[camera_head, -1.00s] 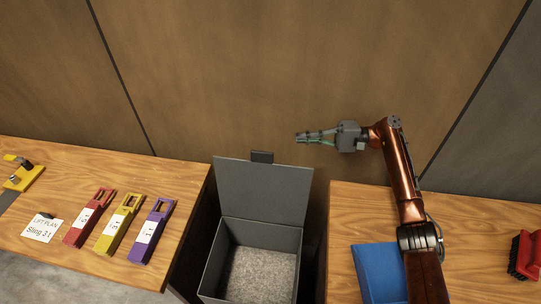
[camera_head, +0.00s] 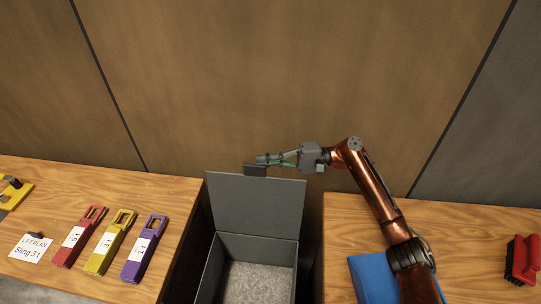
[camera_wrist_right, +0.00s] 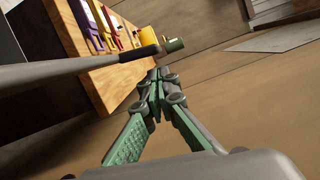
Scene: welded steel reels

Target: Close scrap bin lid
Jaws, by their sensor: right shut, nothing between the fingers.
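The scrap bin (camera_head: 208,268) is a grey open box between two wooden tables, with a rough grey floor inside. Its grey lid (camera_head: 255,207) stands open and nearly upright at the back, with a dark tab (camera_head: 256,170) on its top edge. My right gripper (camera_head: 262,159) is shut and empty, pointing left at the tab's top. The tab partly overlaps the fingertips in the picture; I cannot tell whether they touch. In the right wrist view the closed green fingers (camera_wrist_right: 156,78) show beside a long grey edge, probably the lid's. My left gripper is out of view.
The left table holds red (camera_head: 80,237), yellow (camera_head: 110,242) and purple (camera_head: 145,248) tagged pieces and a "Sling 3 t" card (camera_head: 31,248). The right table holds a blue item (camera_head: 372,277) under my arm and a red brush (camera_head: 522,260). A brown wall (camera_head: 290,70) stands behind.

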